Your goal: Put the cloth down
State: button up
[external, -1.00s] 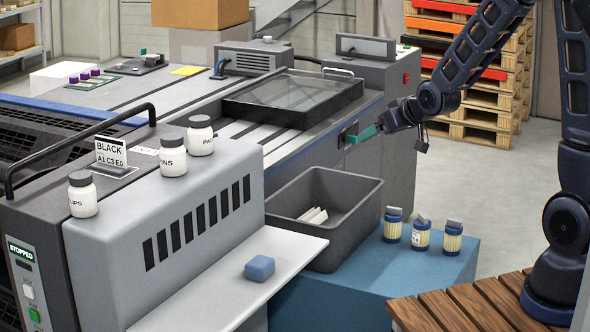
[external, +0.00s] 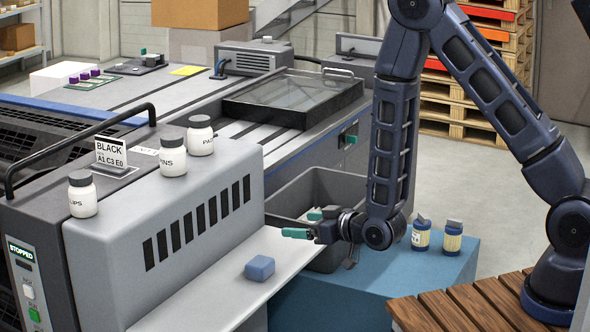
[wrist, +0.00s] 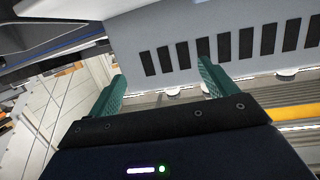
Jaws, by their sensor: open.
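A small blue block-like thing (external: 260,268), which may be the cloth, lies on the pale shelf (external: 215,298) at the front of the machine. My gripper (external: 304,224) is open with green fingers and nothing between them. It is above the shelf's right end near the dark bin, right of and higher than the blue thing, not touching it. In the wrist view my gripper (wrist: 158,80) shows both fingers apart before the machine's slotted grey side; the blue thing is not seen there.
A dark grey bin (external: 282,188) with white pieces stands on a blue platform (external: 400,290), partly behind my arm. White bottles (external: 173,158) and a BLACK sign (external: 110,152) stand on the machine top.

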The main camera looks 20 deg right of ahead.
aim_at(269, 264)
jog(key=s+a+f+n+y, duration=0.1)
jog(key=s+a+f+y, duration=0.2)
jog(key=s+f, duration=0.45)
jog(key=x, duration=0.5)
jog(key=shift+w+a, duration=0.1)
jog(key=shift+a, duration=0.25)
jog(key=shift+x, duration=2.55)
jog(key=shift+a+f, duration=0.1)
jog(key=c, duration=1.1)
jog(key=shift+c, duration=0.3)
